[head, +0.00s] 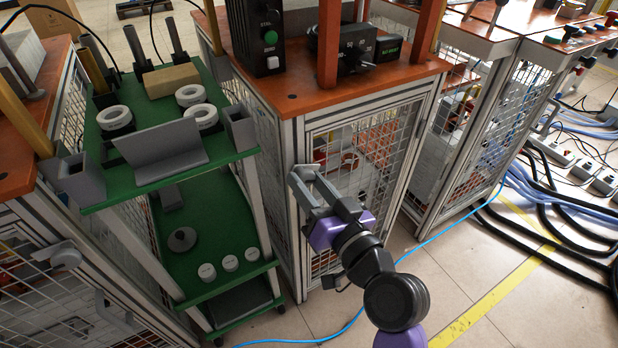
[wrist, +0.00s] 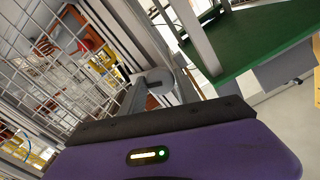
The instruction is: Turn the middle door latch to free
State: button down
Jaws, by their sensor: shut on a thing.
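The middle cabinet's mesh door (head: 365,165) stands in front of me in the head view and looks closed. Its latch (wrist: 160,80) shows in the wrist view as a round grey piece at the frame edge, with part of it hidden by my gripper. In the head view the latch is covered by the jaws. My gripper (head: 305,182), with a purple body, is at the upper left edge of this door, shut on the latch. I cannot tell the latch's exact angle.
A green trolley (head: 210,215) with white rings and grey parts stands close on the left. Another cabinet with a similar latch (head: 65,257) is at the far left. A blue cable (head: 440,240) runs over the floor. The floor at front right is mostly clear.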

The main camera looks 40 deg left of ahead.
jog(key=m+p, duration=0.1)
jog(key=m, duration=0.2)
jog(key=shift+r+m+p, duration=0.1)
jog(key=shift+m+p, duration=0.3)
jog(key=m+p, duration=0.2)
jog(key=m, duration=0.1)
jog(key=shift+m, duration=0.3)
jog(key=m+p, duration=0.3)
jog(key=m, duration=0.2)
jog(key=shift+m, duration=0.7)
jog(key=c, duration=0.9)
grip_release()
jog(key=p+v, duration=0.1)
jog(key=v, duration=0.7)
